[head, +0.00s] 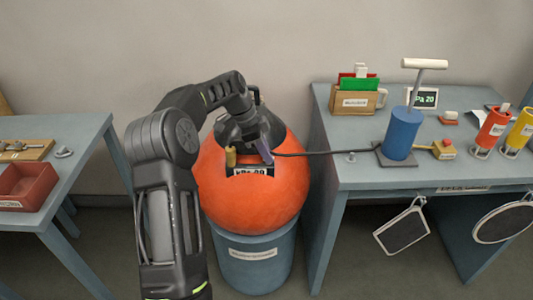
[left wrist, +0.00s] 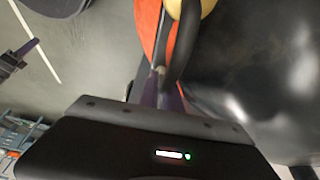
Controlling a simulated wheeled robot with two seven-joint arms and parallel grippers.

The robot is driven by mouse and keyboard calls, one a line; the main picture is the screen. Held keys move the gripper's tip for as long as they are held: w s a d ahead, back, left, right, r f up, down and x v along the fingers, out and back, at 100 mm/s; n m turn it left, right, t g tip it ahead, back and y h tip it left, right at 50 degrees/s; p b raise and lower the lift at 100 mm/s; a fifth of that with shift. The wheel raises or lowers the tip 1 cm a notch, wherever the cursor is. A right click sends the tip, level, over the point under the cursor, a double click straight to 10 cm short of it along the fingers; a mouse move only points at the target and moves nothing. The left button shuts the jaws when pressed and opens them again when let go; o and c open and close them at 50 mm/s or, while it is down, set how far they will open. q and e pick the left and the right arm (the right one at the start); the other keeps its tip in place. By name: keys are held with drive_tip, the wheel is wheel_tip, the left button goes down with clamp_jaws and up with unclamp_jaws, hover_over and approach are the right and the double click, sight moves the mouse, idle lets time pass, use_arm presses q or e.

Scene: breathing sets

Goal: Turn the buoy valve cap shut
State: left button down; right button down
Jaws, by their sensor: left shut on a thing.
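The orange buoy (head: 260,200), with a black top, sits on a blue-grey drum (head: 254,262). A gold cylindrical piece, probably the valve cap (head: 231,157), stands on its front beside a kPa display (head: 252,170). The gold piece seems to show at the top of the left wrist view (left wrist: 195,6). My left gripper (head: 265,150) reaches down in front of the black top, right of the gold piece. Its purple fingers are closed where the black hose (head: 320,153) meets the buoy. The gripped part is mostly hidden; it looks like the hose end. My right gripper is not seen.
The right table (head: 350,175) holds a blue hand pump (head: 402,133), a wooden card box (head: 357,100), a pressure display (head: 421,98) and red and yellow cylinders. The left table holds a red tray (head: 27,185). The hose spans the gap from pump to buoy.

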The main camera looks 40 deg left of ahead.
use_arm(q)
drive_tip(key=c, duration=1.5)
unclamp_jaws()
drive_tip(key=shift+c, duration=0.2)
drive_tip(key=shift+n, duration=0.3)
